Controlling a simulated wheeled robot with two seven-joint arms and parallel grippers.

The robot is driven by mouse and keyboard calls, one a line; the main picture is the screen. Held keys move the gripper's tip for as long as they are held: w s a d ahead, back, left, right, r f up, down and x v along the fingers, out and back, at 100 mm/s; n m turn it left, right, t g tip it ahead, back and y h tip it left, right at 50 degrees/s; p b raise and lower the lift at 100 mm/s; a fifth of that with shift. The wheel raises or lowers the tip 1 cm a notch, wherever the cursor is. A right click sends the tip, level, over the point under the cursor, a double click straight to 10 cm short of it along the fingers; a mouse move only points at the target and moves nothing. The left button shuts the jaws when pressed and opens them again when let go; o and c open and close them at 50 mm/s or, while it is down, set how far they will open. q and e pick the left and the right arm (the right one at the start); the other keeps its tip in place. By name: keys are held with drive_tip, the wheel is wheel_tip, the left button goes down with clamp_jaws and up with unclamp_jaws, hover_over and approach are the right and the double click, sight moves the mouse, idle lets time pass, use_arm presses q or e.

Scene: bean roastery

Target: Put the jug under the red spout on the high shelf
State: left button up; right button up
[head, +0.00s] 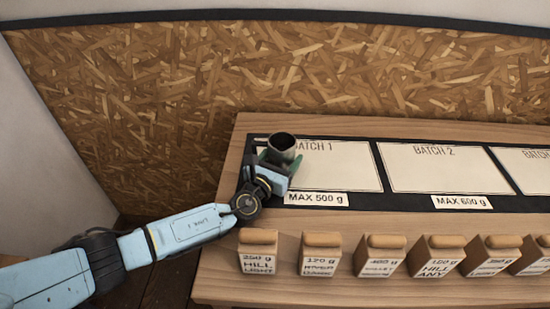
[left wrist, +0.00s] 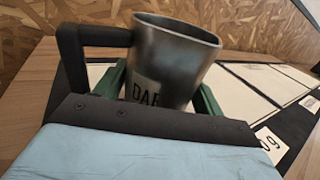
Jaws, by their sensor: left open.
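A dark metal jug (head: 283,143) stands upright at the left end of the BATCH 1 card on the wooden table. In the left wrist view the jug (left wrist: 175,55) has a black handle (left wrist: 90,35) on its left and a pale label reading "DAR", partly hidden. My left gripper (head: 279,163) is at the jug, and its green fingers lie on either side of the lower body. The left wrist view shows the fingers open around it; whether they touch it I cannot tell. My right gripper, the red spout and the high shelf are not in view.
A black mat (head: 378,160) holds the BATCH 1 card (head: 335,170) and BATCH 2 card (head: 445,172), with weight labels in front. Several labelled wooden blocks (head: 258,252) line the table's front. A chipboard wall (head: 330,65) stands behind.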

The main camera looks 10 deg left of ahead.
use_arm(q)
drive_tip(key=shift+w, duration=0.1)
drive_tip(key=c, duration=0.8)
